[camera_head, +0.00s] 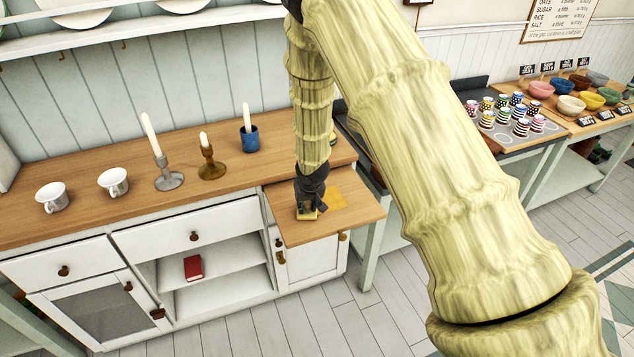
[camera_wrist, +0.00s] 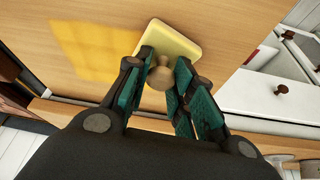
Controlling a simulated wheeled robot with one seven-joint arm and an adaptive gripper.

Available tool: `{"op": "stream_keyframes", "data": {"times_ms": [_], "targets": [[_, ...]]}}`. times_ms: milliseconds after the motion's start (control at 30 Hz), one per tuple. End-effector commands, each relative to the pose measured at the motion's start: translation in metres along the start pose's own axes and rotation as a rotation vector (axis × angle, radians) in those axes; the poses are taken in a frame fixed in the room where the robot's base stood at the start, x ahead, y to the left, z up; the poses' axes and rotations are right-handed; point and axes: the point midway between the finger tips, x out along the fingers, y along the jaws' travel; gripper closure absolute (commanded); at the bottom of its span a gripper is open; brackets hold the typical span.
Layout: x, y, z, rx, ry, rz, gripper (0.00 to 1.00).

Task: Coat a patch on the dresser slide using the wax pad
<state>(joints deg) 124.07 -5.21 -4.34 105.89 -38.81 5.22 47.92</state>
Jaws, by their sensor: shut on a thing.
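The wax pad (camera_wrist: 182,42) is a pale yellow square block with a round wooden knob (camera_wrist: 160,76). My gripper (camera_wrist: 163,68) is shut on the knob, with a finger on each side of it. The pad lies flat against the dresser slide (camera_wrist: 237,22), as far as the view shows. In the head view the slide (camera_head: 290,228) is a pulled-out wooden board, and my gripper (camera_head: 310,208) points down over its left middle. A yellow-orange patch (camera_wrist: 95,50) lies on the slide beside the pad; it also shows in the head view right of my gripper (camera_head: 345,190).
Candlesticks (camera_head: 210,168), a blue candle cup (camera_head: 249,138) and two white cups (camera_head: 113,181) stand on the dresser top left of my arm. A red book (camera_head: 193,267) lies on a shelf below. Tables with patterned cups (camera_head: 521,127) and bowls (camera_head: 571,104) stand at right.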

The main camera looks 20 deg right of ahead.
Motion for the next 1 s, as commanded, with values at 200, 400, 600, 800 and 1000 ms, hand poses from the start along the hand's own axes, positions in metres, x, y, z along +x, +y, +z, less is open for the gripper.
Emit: {"op": "stream_keyframes", "data": {"times_ms": [200,400,600,800,1000], "targets": [[0.0,0.006,-0.001,0.0,0.0,-0.001,0.98],[0.002,0.018,-0.002,-0.003,-0.001,-0.002,0.98],[0.003,0.032,-0.005,-0.007,-0.001,-0.004,0.98],[-0.024,0.031,-0.016,-0.008,0.001,-0.004,0.98],[-0.04,0.03,-0.022,-0.009,0.0,-0.004,0.98]]}}
